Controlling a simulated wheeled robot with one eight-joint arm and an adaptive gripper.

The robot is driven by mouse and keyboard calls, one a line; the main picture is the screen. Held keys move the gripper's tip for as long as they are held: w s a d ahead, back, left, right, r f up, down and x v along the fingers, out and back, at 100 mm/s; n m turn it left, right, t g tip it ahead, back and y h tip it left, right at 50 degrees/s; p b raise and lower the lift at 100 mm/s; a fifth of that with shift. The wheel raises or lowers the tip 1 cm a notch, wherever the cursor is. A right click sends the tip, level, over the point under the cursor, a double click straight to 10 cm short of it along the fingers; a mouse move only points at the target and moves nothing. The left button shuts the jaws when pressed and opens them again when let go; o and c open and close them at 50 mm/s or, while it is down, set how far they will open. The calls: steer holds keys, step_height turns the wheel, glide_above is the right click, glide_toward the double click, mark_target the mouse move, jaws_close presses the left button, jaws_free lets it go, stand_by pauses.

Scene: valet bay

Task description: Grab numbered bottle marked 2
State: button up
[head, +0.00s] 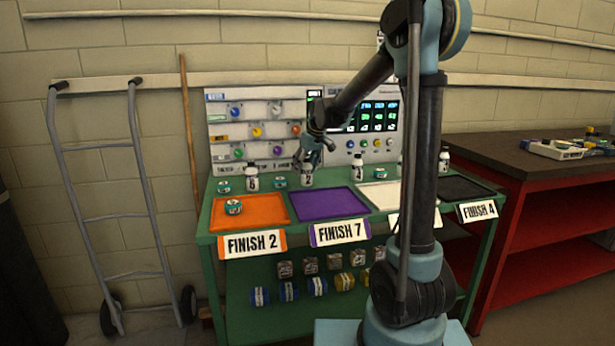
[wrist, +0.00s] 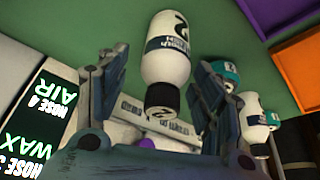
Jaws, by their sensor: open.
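The white bottle marked 2 (head: 307,177) stands upright on the green bench behind the purple tray, its top partly hidden by my gripper in the head view. In the wrist view the bottle (wrist: 167,52) shows its "2" label and black cap, with the cap toward my gripper. My gripper (head: 313,158) is just above the bottle in the head view. In the wrist view my gripper (wrist: 163,72) is open, with one finger on each side of the bottle and visible gaps between. It holds nothing.
Other white bottles stand left (head: 252,179) and right (head: 357,170) along the bench. Teal tins (head: 281,182) sit between them; another is on the orange tray (head: 262,213). The purple tray (head: 325,204) is bare. A control panel (head: 375,125) rises behind.

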steer(key=shift+w+a+f, duration=0.2)
steer(key=shift+f, duration=0.4)
steer(key=shift+c, duration=0.6)
steer(key=c, duration=1.1)
steer(key=shift+c, duration=0.2)
